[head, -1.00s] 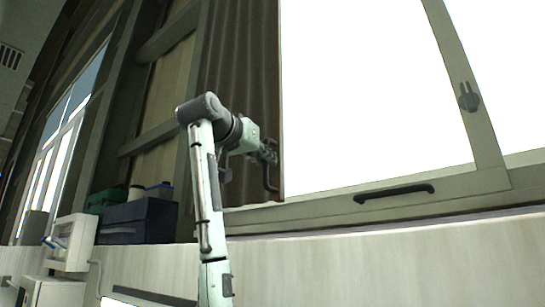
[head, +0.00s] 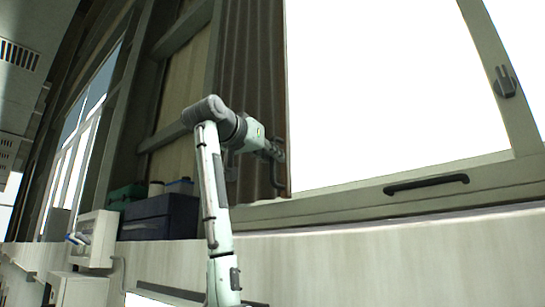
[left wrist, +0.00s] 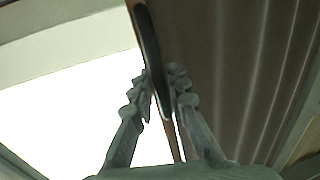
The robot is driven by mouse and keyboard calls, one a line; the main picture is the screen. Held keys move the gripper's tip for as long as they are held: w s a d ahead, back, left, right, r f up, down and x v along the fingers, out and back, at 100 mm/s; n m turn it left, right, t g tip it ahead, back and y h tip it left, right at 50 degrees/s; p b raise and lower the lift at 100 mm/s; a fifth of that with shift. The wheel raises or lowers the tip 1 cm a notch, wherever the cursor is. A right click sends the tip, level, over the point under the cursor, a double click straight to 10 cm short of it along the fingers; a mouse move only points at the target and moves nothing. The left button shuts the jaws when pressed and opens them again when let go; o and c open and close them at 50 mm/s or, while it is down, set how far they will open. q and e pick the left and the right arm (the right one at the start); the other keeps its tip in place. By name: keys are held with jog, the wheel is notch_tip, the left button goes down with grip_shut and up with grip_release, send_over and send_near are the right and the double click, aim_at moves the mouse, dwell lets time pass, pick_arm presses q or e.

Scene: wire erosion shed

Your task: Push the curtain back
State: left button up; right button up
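The brown pleated curtain (head: 255,75) hangs at the left side of the bright window in the head view. It fills the right part of the left wrist view (left wrist: 225,60). A dark bar-shaped pull (left wrist: 149,35) runs along its leading edge. My left gripper (head: 276,153) is at this edge, low on the curtain. In the left wrist view, the two fingers (left wrist: 161,88) of my left gripper lie close on either side of the pull and look closed on it. My right gripper is in neither view.
The window frame has a dark handle (head: 427,184) on its lower rail and a latch (head: 504,82) at the right. A dark blue box (head: 158,217) and a green box (head: 126,196) stand left of my arm. A white wall unit (head: 97,238) is further left.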

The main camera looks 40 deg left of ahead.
pick_arm(q)
jog(key=shift+o, duration=1.3)
jog(key=shift+s, duration=0.1)
jog(key=s+d, duration=0.2)
jog(key=s, duration=0.9)
jog(key=shift+s, duration=0.35)
